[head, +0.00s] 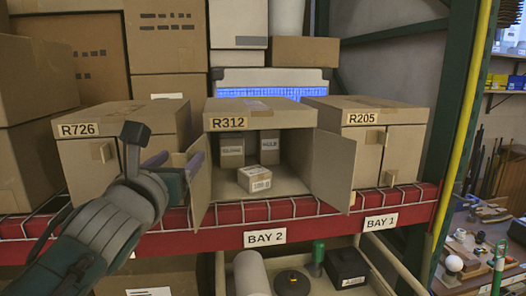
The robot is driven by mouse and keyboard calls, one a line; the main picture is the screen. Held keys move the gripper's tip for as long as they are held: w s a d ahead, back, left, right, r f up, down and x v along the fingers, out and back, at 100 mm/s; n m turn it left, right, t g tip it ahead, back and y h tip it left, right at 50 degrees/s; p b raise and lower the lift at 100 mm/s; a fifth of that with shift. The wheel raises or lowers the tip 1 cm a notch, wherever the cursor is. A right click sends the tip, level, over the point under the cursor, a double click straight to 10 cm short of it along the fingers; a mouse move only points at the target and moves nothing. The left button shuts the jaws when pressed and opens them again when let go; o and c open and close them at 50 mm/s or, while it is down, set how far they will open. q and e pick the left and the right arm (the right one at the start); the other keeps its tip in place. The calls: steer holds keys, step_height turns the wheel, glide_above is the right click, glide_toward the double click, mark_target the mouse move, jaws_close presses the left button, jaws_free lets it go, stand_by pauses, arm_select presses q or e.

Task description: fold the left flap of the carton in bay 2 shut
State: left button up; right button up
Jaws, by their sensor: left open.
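The carton labelled R312 (258,107) stands on the shelf just above the BAY 2 sign, its front open. Its left flap (201,190) swings outward toward me at the left edge of the opening. Its right flap (332,172) also stands open. My left gripper (177,163) is open, just left of the left flap, with its fingers close to the flap's outer side. I cannot tell whether they touch. My left arm hides part of the R726 carton. My right gripper is not in view.
Small boxes stand inside the carton, one (260,179) near its front. Closed cartons R726 (77,129) and R205 (361,118) flank it. A red shelf beam (190,242) runs below. A green post (455,120) stands at right.

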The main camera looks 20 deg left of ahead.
arm_select(q)
steer(key=shift+w+a, duration=0.15)
steer(key=shift+w, duration=0.35)
jaws_close()
stand_by(0.3)
stand_by(0.8)
